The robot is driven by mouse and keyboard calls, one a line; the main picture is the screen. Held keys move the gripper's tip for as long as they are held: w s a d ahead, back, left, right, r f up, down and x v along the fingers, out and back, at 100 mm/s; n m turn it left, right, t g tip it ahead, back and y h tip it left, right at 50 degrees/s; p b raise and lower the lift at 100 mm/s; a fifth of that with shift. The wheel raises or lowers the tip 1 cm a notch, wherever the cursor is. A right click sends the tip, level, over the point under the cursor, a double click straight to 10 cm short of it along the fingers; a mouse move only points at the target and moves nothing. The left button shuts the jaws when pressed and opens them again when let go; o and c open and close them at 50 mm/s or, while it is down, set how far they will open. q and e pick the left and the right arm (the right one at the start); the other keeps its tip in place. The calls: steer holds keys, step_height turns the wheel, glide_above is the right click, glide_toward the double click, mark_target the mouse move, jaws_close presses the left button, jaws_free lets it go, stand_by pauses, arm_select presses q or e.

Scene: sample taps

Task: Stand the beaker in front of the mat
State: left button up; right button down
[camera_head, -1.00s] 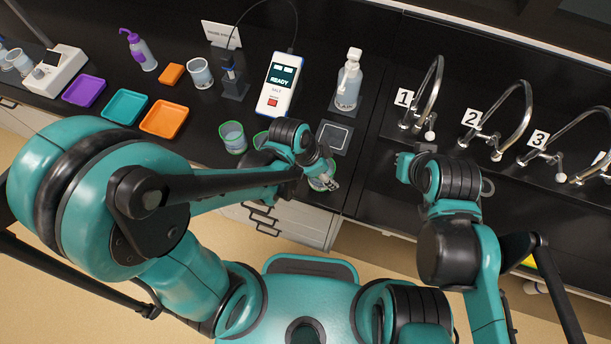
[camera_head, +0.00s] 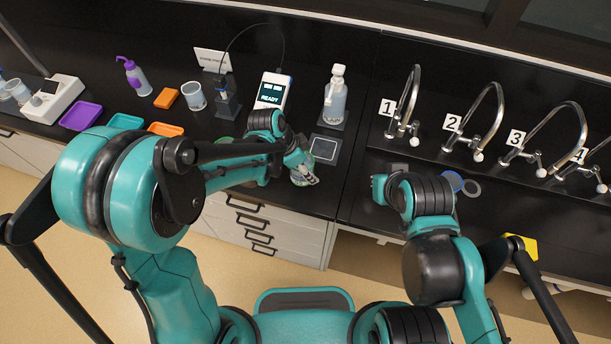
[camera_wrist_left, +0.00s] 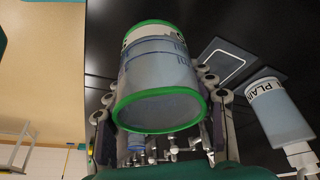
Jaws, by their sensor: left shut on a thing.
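A clear beaker with green rims (camera_wrist_left: 158,85) fills the middle of the left wrist view, between the fingers of my left gripper (camera_head: 306,174). The gripper is shut on it. In the head view the beaker (camera_head: 300,178) is partly hidden by the gripper, near the counter's front edge. The mat (camera_head: 324,149), a dark square with a white outline, lies just behind and right of the beaker; it also shows in the left wrist view (camera_wrist_left: 228,62). My right gripper (camera_head: 380,188) is over the counter to the right; its fingers are not clear.
A bottle (camera_head: 335,98) stands behind the mat, and a meter reading READY (camera_head: 272,92) is left of it. Numbered taps (camera_head: 405,110) line the right side. Another green-rimmed item (camera_head: 226,142) is mostly hidden by my left arm. Coloured trays (camera_head: 81,116) lie left.

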arm_select(q)
steer(key=shift+w+a+f, duration=0.2)
steer(key=shift+a+f, duration=0.05)
steer(key=shift+f, duration=0.15)
steer(key=shift+f+b, duration=0.6)
steer(key=shift+f, duration=1.2)
steer(key=shift+s, duration=0.1)
steer(key=shift+f, duration=0.2)
steer(key=o, duration=1.2)
steer(key=shift+r, duration=0.1)
